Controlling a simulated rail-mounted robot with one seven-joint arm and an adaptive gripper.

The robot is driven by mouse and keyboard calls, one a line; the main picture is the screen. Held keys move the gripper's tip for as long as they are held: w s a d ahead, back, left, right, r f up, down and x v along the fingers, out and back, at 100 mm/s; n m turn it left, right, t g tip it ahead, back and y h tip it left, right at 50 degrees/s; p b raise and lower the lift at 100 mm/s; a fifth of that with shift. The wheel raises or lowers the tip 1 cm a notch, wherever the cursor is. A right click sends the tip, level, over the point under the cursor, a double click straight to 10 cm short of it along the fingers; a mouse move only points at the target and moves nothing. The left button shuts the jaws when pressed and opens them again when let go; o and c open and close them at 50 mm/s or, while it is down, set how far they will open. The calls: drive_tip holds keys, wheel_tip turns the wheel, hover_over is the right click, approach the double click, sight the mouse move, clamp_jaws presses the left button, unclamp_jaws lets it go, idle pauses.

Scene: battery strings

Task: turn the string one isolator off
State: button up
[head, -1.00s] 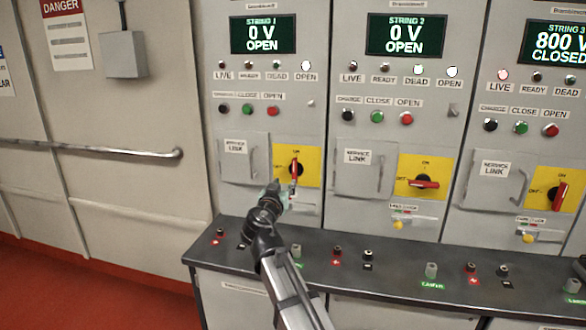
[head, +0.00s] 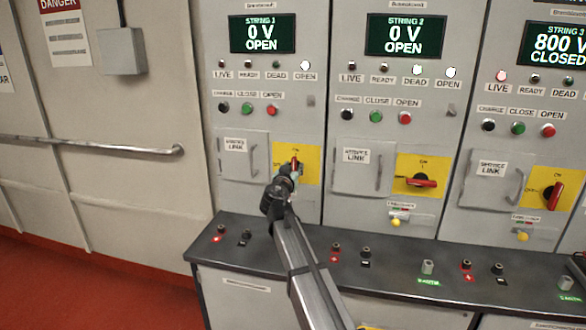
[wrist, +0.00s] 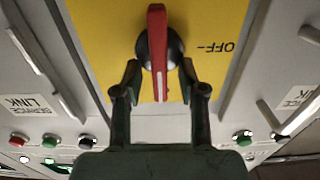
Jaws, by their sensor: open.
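The string one isolator is a red handle (head: 295,162) on a yellow plate (head: 311,176) in the left cabinet. Its handle stands upright, in line with the ON mark. In the wrist view, which is upside down, the red handle (wrist: 157,50) shows large, with the OFF label to its right. My gripper (wrist: 160,82) is open, with one finger on each side of the handle's near end. Whether a finger touches the handle, I cannot tell. In the head view my gripper (head: 292,172) partly hides the lower part of the isolator.
The string 1 display (head: 262,34) reads 0 V OPEN. A service link door (head: 243,170) with a handle is left of the isolator. The string 2 isolator (head: 420,181) lies sideways to the right. A dark ledge (head: 300,240) with terminals runs below.

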clamp_jaws()
drive_tip(key=shift+a+n+b, duration=0.1)
drive_tip(key=shift+n+b, duration=0.2)
drive_tip(key=shift+b, duration=0.15)
drive_tip(key=n+b, duration=0.1)
drive_tip(key=n, duration=0.4)
drive_tip(key=a+n+b, duration=0.1)
drive_tip(key=n, duration=0.5)
drive_tip(key=f+n+b, duration=0.1)
drive_tip(key=n, duration=0.5)
drive_tip(key=shift+w+a+b, duration=0.15)
drive_tip(key=shift+w+b, duration=0.05)
drive_tip(key=shift+b, duration=0.2)
drive_tip(key=shift+f+n, duration=0.1)
drive_tip(key=shift+n, duration=0.2)
